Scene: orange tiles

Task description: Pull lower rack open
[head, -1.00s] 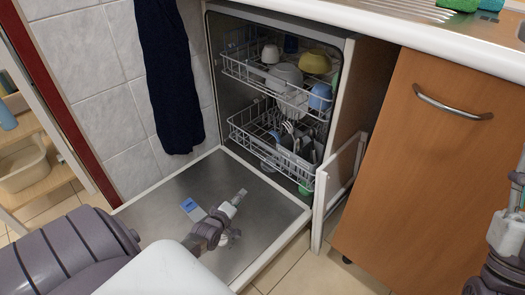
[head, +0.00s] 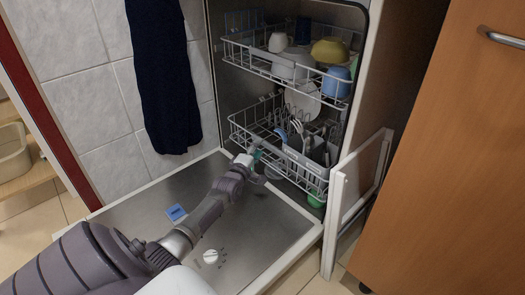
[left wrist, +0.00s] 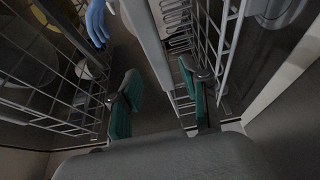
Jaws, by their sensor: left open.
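The lower rack (head: 312,174) is a grey wire basket with utensils and dishes, inside the open dishwasher. My left gripper (head: 254,152) is at the front left part of this rack, above the lowered door. In the left wrist view its two green-padded fingers (left wrist: 157,92) are apart. A grey rack bar (left wrist: 150,45) runs between them in that view, with rack wires on both sides. I cannot tell whether a finger touches the bar. My right gripper is out of view.
The upper rack (head: 285,72) holds cups and bowls above. The dishwasher door (head: 255,222) lies flat in front, mostly bare. A white-framed panel (head: 357,190) stands at its right, beside a wooden cabinet (head: 450,170). A dark towel (head: 165,80) hangs at the left.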

